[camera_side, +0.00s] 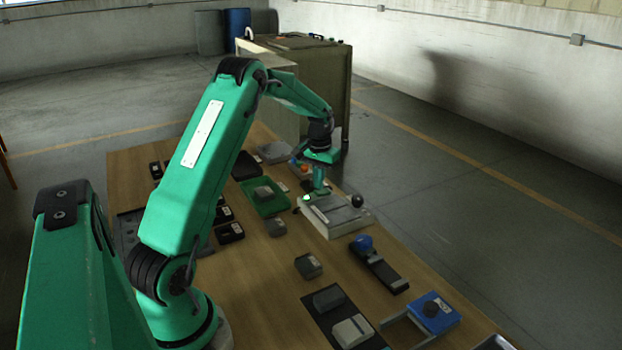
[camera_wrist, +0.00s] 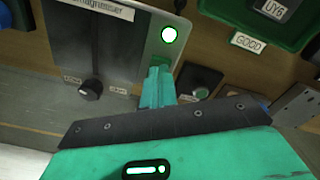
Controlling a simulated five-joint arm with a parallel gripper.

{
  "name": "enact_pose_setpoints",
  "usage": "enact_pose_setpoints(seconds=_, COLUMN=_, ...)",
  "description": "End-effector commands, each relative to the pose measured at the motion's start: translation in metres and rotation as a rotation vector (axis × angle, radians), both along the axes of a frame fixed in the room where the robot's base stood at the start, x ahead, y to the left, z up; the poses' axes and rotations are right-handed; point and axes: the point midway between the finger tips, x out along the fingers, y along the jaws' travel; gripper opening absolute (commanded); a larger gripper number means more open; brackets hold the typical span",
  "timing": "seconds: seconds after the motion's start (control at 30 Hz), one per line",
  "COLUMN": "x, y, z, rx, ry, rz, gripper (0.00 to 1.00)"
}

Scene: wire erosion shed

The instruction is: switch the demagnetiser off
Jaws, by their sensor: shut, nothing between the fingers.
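The demagnetiser (camera_side: 335,216) is a pale box with a grey top plate at the table's right edge. In the wrist view its grey plate (camera_wrist: 122,45) carries a partly cut-off name label (camera_wrist: 97,9). A black knob (camera_wrist: 90,90) sits at its front edge between two small labels too blurred to read; a black ball knob also shows in the side view (camera_side: 357,201). A green lamp (camera_wrist: 169,34) on it is lit. My gripper (camera_wrist: 158,85) is shut and empty, its fingertips close over the panel below the lamp, right of the knob. Contact cannot be told.
A green tray (camera_side: 270,211) holding a grey block lies left of the demagnetiser. A small box with a green round button (camera_wrist: 201,92) stands close to my fingers. A blue-knobbed black device (camera_side: 380,268) lies nearer the camera. Bare wood is free between them.

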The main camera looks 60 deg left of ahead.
Motion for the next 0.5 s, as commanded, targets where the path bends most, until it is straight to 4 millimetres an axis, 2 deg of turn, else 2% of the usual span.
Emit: enact_pose_setpoints(seconds=0.5, x=-0.0001, y=-0.0001, z=-0.0057, rx=0.000, ry=0.001, rz=0.000, gripper=0.00)
